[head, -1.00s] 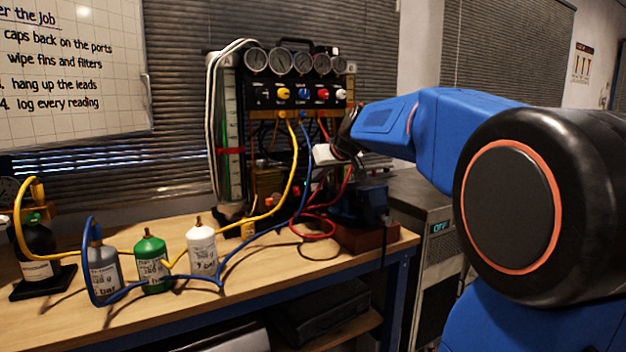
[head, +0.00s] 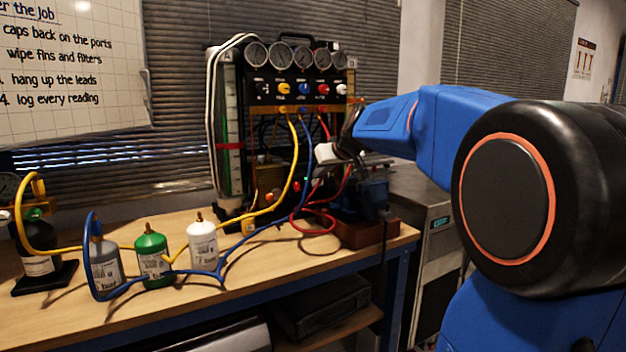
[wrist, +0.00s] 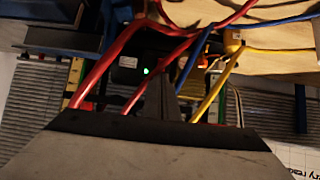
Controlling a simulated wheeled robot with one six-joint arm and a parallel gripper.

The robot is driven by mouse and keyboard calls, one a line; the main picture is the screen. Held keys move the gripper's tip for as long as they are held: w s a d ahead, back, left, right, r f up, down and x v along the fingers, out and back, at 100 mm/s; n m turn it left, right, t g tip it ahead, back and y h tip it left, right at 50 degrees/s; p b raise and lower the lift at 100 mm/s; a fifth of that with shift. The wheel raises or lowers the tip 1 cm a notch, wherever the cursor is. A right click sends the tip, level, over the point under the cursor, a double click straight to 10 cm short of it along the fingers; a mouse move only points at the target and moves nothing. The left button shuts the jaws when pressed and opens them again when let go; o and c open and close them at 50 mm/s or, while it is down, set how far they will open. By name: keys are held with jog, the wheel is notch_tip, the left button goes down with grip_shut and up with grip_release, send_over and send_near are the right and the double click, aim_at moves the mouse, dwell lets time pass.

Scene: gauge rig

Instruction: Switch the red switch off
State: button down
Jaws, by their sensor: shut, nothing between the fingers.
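A small red spot (head: 297,185), possibly the red switch, shows low on the gauge rig (head: 265,98), among the hoses; its position cannot be read. My gripper (wrist: 160,85) is shut and empty in the wrist view, its dark tips together, pointing at the lower part of the rig. A small green light (wrist: 146,71) shows on a dark box just left of the tips. Red hoses (wrist: 105,68) cross close to the tips. I cannot tell whether the tips touch anything. In the head view my wrist is in front of the rig's right side and the fingertips are hard to make out.
Yellow (head: 292,165) and blue hoses (head: 305,150) hang from the rig. Grey (head: 105,265), green (head: 152,258) and white bottles (head: 203,245) stand on the bench (head: 180,300). A blue vise-like device (head: 368,195) sits right of the rig.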

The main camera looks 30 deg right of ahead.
aim_at(299, 186)
jog(key=x, duration=1.3)
jog(key=shift+w, duration=0.1)
jog(key=shift+f, duration=0.1)
jog(key=shift+w+f, duration=0.1)
jog(key=shift+f, duration=0.15)
jog(key=shift+r, duration=0.15)
jog(key=shift+w+r, duration=0.1)
jog(key=shift+r, duration=0.8)
jog(key=shift+r, duration=0.1)
